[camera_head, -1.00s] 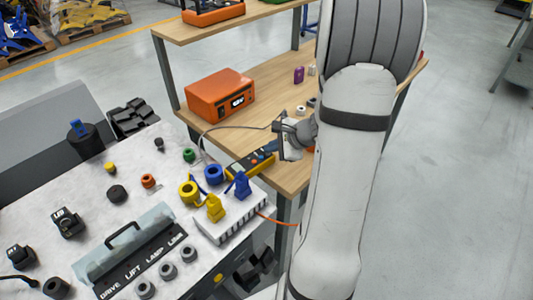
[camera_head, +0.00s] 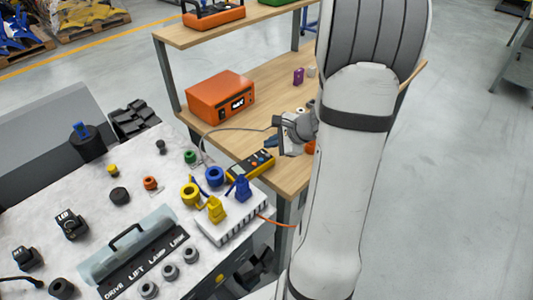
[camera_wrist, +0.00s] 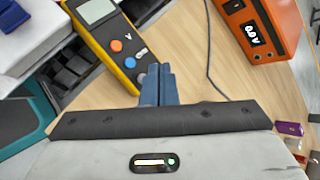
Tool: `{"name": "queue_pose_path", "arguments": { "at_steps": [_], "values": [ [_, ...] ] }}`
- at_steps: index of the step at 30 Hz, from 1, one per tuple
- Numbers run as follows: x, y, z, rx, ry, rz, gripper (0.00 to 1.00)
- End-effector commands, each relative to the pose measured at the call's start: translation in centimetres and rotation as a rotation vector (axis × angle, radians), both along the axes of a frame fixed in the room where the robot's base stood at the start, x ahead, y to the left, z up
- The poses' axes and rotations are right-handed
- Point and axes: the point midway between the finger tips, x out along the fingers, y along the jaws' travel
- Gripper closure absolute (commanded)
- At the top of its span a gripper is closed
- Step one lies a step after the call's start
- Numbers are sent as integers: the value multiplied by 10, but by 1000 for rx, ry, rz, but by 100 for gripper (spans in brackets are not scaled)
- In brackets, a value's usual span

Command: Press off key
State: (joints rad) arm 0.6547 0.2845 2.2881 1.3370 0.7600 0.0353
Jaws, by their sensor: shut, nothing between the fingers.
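A yellow handheld meter (camera_head: 250,164) lies on the wooden bench. In the wrist view the meter (camera_wrist: 108,40) shows a grey display, an orange key (camera_wrist: 116,46) and a blue key (camera_wrist: 130,62). No label reading "off" is legible, so I cannot tell which key it is. My gripper (camera_head: 271,144) is at the right end of the meter. In the wrist view my gripper (camera_wrist: 158,72) has its blue fingers shut together and empty, just beside the key end of the meter. I cannot tell whether the fingertips touch it.
An orange power supply (camera_head: 220,96) with a lit display stands behind the meter, and a cable (camera_wrist: 208,50) runs near it. A white panel (camera_head: 130,195) with knobs and plugs is at left. Small purple and grey blocks (camera_head: 298,76) stand on the bench.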

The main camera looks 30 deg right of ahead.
Motion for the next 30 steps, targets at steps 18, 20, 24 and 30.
{"name": "queue_pose_path", "arguments": {
  "at_steps": [18, 20, 24, 30],
  "values": [
    [0, 0, 36, -1, 0, 1, 100],
    [0, 0, 36, -1, 0, 1, 100],
    [0, 0, 36, -1, -1, 1, 100],
    [0, 0, 36, -1, -1, 1, 100]
  ]
}}
